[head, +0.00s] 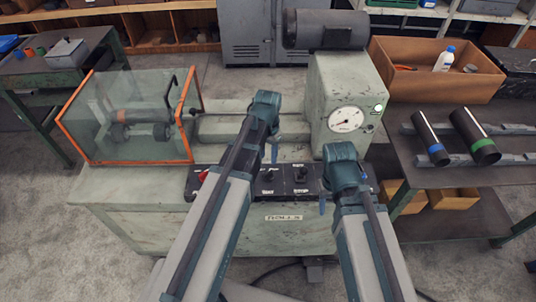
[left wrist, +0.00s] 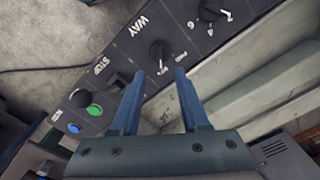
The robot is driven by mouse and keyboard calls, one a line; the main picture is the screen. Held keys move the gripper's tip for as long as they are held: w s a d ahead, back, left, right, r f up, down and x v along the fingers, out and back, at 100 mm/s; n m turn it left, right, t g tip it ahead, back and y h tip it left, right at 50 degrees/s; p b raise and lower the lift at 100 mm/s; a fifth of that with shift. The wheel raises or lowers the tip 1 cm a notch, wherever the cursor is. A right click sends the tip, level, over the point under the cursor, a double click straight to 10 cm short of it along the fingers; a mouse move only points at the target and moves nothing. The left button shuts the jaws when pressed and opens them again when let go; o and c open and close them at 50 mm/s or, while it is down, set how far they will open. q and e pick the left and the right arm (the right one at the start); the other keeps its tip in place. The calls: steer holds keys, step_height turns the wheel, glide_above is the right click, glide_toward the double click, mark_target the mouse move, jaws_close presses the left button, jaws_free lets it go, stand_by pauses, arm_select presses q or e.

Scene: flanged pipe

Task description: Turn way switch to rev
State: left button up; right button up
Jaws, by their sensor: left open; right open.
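My right gripper (head: 322,203) is open, near the panel's right part.
A second knob (left wrist: 208,12) with numbers sits beside the WAY switch. A green button (left wrist: 95,110) and a blue button (left wrist: 73,128) are at the panel's other end. A glass guard (head: 130,125) stands left; a gauge (head: 346,120) is at right.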

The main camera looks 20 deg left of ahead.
arm_select(q)
step_height(320, 180, up, 5)
steer(key=p, duration=0.4)
steer(key=shift+r, duration=0.2)
arm_select(e)
step_height(320, 180, up, 5)
steer(key=shift+r, duration=0.2)
arm_select(q)
steer(key=s+d+f+y+b, duration=0.1)
steer(key=s+d, duration=0.9)
steer(key=s, duration=0.4)
steer(key=shift+s+d, duration=0.15)
steer(key=shift+d, duration=0.15)
arm_select(e)
steer(key=shift+f, duration=0.65)
